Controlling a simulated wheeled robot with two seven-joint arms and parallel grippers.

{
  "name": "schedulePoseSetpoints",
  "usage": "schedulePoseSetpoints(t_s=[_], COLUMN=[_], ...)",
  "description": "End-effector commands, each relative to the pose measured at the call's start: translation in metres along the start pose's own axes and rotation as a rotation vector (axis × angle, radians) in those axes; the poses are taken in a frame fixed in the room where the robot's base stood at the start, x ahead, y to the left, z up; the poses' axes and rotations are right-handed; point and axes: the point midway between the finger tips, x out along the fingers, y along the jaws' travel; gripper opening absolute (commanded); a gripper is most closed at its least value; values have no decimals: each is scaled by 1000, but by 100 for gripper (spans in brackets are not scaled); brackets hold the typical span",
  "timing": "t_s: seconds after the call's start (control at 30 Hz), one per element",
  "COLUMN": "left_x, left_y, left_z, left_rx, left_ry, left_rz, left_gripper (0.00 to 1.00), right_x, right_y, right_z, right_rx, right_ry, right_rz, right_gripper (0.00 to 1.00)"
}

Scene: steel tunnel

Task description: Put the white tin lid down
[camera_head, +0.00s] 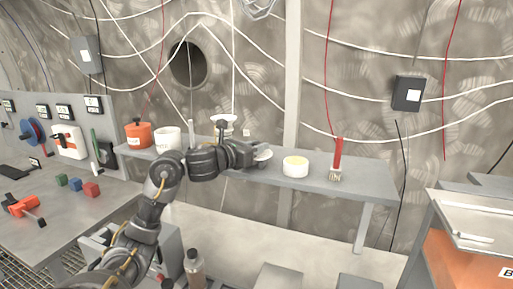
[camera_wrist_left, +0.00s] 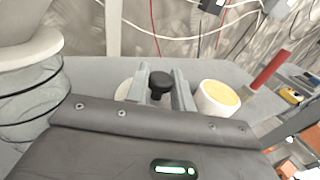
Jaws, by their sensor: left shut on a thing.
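My left gripper (camera_head: 258,153) reaches over the grey shelf and is shut on the white tin lid (camera_head: 265,154). In the left wrist view my gripper's fingers (camera_wrist_left: 160,90) close around the lid's black knob (camera_wrist_left: 160,82). Part of the pale lid shows beside the left finger (camera_wrist_left: 126,91); the fingers hide the rest. The lid is close above the shelf; I cannot tell whether it touches it. An open white tin with a yellow top (camera_head: 295,166) stands just right of the gripper and also shows in the left wrist view (camera_wrist_left: 217,98). My right gripper is not in view.
The grey shelf (camera_head: 375,182) has a red-handled brush (camera_head: 337,162) right of the tin. The shelf's right end is bare. An orange pot (camera_head: 138,136) and a white pot (camera_head: 167,138) stand at its left. A workbench with coloured blocks (camera_head: 76,184) is at left.

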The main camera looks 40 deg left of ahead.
Motion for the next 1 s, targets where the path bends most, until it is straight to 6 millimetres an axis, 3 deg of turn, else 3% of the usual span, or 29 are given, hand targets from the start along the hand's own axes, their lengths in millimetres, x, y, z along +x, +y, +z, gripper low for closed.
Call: schedulePoseSetpoints(t_s=[0.07, 0.1, 0.23, 0.5, 0.67, 1.0], left_x=[0, 0, 0, 0, 0, -71], left_y=[0, 0, 0, 0, 0, 0], left_z=[-3, -1, -1, -1, 10, 1], left_rx=[1, 0, 0, 0, -1, 11], left_ry=[-1, -1, 0, 0, 0, 2], left_rz=[0, 0, 0, 0, 0, 3], left_gripper=[2, 29, 46, 46, 46, 46], right_x=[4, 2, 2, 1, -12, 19], right_y=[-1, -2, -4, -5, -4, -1], right_z=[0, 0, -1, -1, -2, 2], right_rx=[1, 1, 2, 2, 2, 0], right_ry=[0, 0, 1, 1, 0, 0], right_rz=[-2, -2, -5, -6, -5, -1], right_gripper=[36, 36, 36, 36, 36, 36])
